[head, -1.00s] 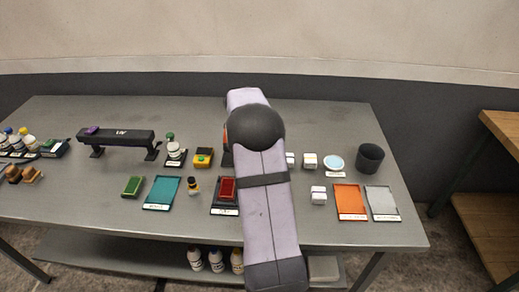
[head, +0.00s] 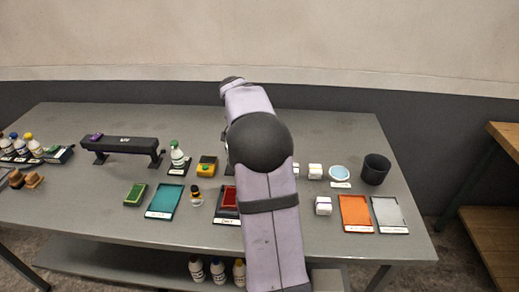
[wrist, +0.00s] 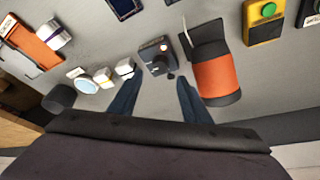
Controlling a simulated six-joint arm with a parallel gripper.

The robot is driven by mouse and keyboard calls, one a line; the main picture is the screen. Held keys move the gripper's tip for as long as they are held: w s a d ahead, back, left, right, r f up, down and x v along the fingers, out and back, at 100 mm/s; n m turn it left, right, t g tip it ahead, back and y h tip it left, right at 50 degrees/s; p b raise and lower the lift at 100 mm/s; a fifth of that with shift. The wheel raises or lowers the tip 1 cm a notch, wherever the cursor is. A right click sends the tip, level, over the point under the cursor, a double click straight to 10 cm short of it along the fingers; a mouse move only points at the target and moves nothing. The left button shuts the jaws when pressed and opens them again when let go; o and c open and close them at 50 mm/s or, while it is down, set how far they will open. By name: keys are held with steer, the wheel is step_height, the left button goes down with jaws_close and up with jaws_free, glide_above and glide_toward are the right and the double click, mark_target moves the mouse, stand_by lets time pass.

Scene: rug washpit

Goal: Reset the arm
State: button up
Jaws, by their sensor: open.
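In the wrist view my gripper (wrist: 156,98) is open, with two dark blue fingers spread apart and nothing between them. Beyond the fingertips stands a small dark device (wrist: 157,57) with a knob. An orange and black cylinder (wrist: 216,80) is close to the right of the right finger; I cannot tell whether they touch. Small white boxes (wrist: 103,77) lie left of the left finger. In the head view my arm crosses the middle of the grey table (head: 90,225) and hides my gripper.
The head view shows a teal tray (head: 165,201), an orange tray (head: 356,212), a grey tray (head: 390,213), a dark cup (head: 375,169), a black UV stand (head: 122,145) and a green-capped bottle (head: 178,157). Several bottles stand at the left. The table's front strip is mostly clear.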

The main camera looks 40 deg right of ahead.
steer(key=s+a+r+n+t+y+p, duration=0.1)
steer(key=s+a+n+p, duration=0.1)
steer(key=a+n, duration=0.35)
steer(key=s+a+r+n+p, duration=0.2)
steer(key=a, duration=0.7)
steer(key=s+a+f+n+y, duration=0.1)
steer(key=s+a+f+n, duration=0.1)
steer(key=s+a, duration=0.4)
steer(key=s+a+f+n+g+y, duration=0.1)
steer(key=s+a+f+n, duration=0.2)
steer(key=s+a, duration=0.2)
steer(key=s+a+f+n+g+y+p, duration=0.1)
steer(key=s+a+f+n, duration=0.1)
steer(key=s+a, duration=0.4)
steer(key=shift+s+a+f+n, duration=0.3)
steer(key=shift+s+f+n, duration=0.1)
steer(key=shift+n, duration=0.15)
